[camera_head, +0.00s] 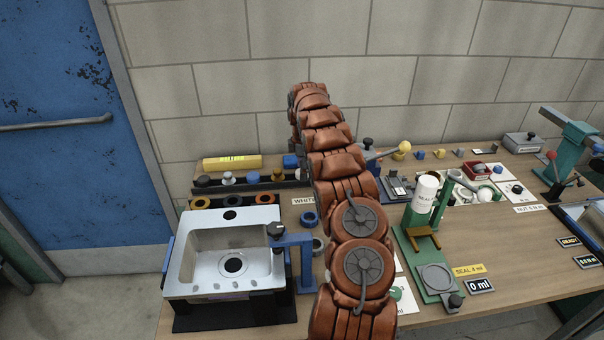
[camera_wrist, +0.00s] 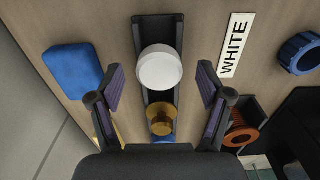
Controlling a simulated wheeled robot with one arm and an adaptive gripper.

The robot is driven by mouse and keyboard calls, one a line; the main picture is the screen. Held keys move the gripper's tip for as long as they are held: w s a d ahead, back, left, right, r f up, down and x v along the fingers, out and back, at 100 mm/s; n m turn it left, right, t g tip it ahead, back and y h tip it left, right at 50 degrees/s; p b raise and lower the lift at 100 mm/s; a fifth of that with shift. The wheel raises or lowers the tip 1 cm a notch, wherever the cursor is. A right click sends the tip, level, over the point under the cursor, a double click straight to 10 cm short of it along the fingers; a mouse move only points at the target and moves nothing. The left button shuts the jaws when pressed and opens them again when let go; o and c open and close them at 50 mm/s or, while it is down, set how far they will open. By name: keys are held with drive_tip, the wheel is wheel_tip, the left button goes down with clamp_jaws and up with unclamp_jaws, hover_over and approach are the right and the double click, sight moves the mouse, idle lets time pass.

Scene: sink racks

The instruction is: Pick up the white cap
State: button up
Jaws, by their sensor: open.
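The white cap (camera_wrist: 160,70) is round and sits at the end of a dark rack (camera_wrist: 157,28) in the wrist view. My gripper (camera_wrist: 160,74) is open, with one finger on each side of the cap and visible gaps between fingers and cap. I cannot tell the height of the fingertips over the rack. In the head view my arm hides the gripper, and the cap cannot be made out clearly beside the arm.
A gold cap (camera_wrist: 160,117) stands beside the white one. A blue block (camera_wrist: 73,71) lies to the left. A WHITE label (camera_wrist: 235,45), a blue ring (camera_wrist: 299,54) and an orange ring (camera_wrist: 240,136) lie to the right. A sink (camera_head: 205,245) is nearby.

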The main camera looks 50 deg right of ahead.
drive_tip(key=c, duration=1.1)
drive_tip(key=shift+c, duration=0.3)
